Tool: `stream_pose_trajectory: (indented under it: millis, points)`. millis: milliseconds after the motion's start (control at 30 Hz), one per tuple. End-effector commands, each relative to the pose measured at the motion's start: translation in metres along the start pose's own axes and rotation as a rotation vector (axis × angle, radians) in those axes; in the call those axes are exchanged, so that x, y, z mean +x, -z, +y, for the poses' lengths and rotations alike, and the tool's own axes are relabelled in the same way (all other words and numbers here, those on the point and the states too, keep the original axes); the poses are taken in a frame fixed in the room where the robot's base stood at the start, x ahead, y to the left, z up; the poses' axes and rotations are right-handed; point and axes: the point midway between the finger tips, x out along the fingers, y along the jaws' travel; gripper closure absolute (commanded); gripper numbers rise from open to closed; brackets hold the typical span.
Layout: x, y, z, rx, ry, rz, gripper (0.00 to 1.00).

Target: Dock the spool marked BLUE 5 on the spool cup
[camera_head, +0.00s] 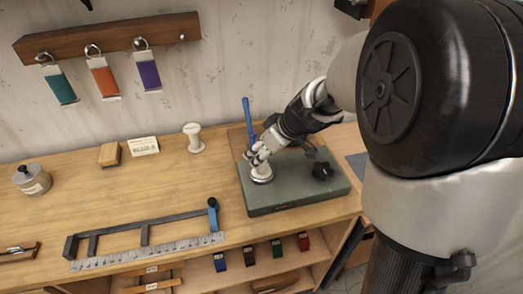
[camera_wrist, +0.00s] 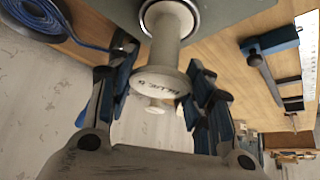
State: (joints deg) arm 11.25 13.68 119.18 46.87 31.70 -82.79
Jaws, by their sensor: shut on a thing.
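The white spool marked BLUE 5 (camera_wrist: 170,78) is between the fingers of my gripper (camera_wrist: 160,92) in the wrist view, its lettering facing the camera. Its far end meets a round metal-rimmed cup (camera_wrist: 197,10) on the green base. In the head view my gripper (camera_head: 261,156) is low over the left part of the green base (camera_head: 300,192), shut on the spool. The pale round cup (camera_head: 261,176) shows just below the fingers. I cannot tell whether the spool is fully seated.
A second white spool (camera_head: 193,138) stands behind, left of the base. A blue upright piece (camera_head: 249,122) rises behind my gripper. A black knob (camera_head: 323,171) is on the base's right. A ruler fixture (camera_head: 145,240) lies at front left. Coloured straps (camera_head: 103,78) hang on the wall.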

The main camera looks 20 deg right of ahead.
Motion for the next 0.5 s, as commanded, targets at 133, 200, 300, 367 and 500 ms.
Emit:
stream_pose_trajectory:
  millis: [133, 200, 300, 367, 500]
  points:
    - [0.0027, -0.0016, 0.0001, 0.0, 0.0, 0.001, 0.75]
    - [0.0036, -0.0022, 0.0001, 0.0, 0.0, 0.001, 0.75]
    - [0.005, -0.003, 0.0001, 0.0, 0.0, 0.001, 0.75]
    - [0.0058, -0.0035, 0.0001, 0.0, 0.0, 0.001, 0.75]
    - [0.0052, -0.0032, 0.0001, 0.0, 0.0, 0.0, 0.46]
